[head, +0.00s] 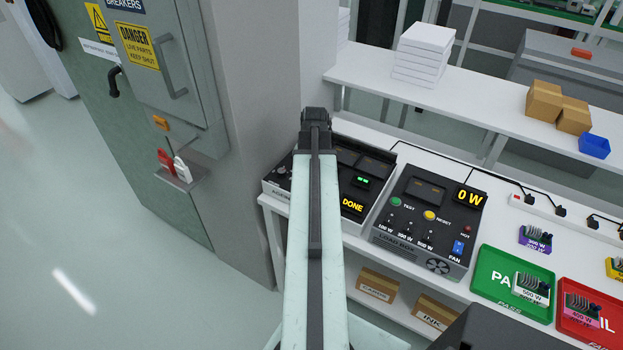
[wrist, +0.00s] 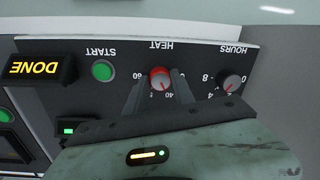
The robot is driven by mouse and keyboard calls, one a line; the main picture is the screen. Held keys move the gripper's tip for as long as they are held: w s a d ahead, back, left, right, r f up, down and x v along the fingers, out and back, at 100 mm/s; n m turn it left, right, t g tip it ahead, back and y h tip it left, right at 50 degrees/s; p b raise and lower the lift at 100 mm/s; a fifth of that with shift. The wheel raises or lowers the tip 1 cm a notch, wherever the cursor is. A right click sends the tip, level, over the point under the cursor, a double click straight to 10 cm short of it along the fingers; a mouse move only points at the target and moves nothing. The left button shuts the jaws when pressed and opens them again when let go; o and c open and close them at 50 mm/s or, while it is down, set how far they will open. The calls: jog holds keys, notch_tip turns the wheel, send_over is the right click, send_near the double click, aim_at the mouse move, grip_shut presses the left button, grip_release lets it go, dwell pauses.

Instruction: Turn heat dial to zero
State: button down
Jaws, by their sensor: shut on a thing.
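The heat dial (wrist: 161,74) is a round knob with a red part, on the dark sloping panel (wrist: 235,58) in the wrist view, where the lettering is upside down. My gripper (wrist: 160,82) has one finger on each side of the dial and is shut on it. The numbers 60 and 40 show beside the dial, but its pointer is too small to read. In the head view my arm covers the dial and the fingertips; part of the same console (head: 275,186) shows left of the arm.
The hours dial (wrist: 231,82) and the green start button (wrist: 103,71) flank the heat dial. A lit DONE display (wrist: 42,69) is on the console. The load box (head: 425,215) stands to its right, then a green tray (head: 487,285) and a red tray (head: 572,325). A grey cabinet (head: 150,60) stands left.

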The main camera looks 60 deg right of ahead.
jog(key=n, duration=1.2)
jog(key=shift+g, duration=0.3)
jog(key=shift+n, duration=0.3)
jog(key=c, duration=1.1)
grip_release()
jog(key=r+p, duration=0.8)
jog(key=shift+d, duration=0.25)
jog(key=shift+f, duration=0.1)
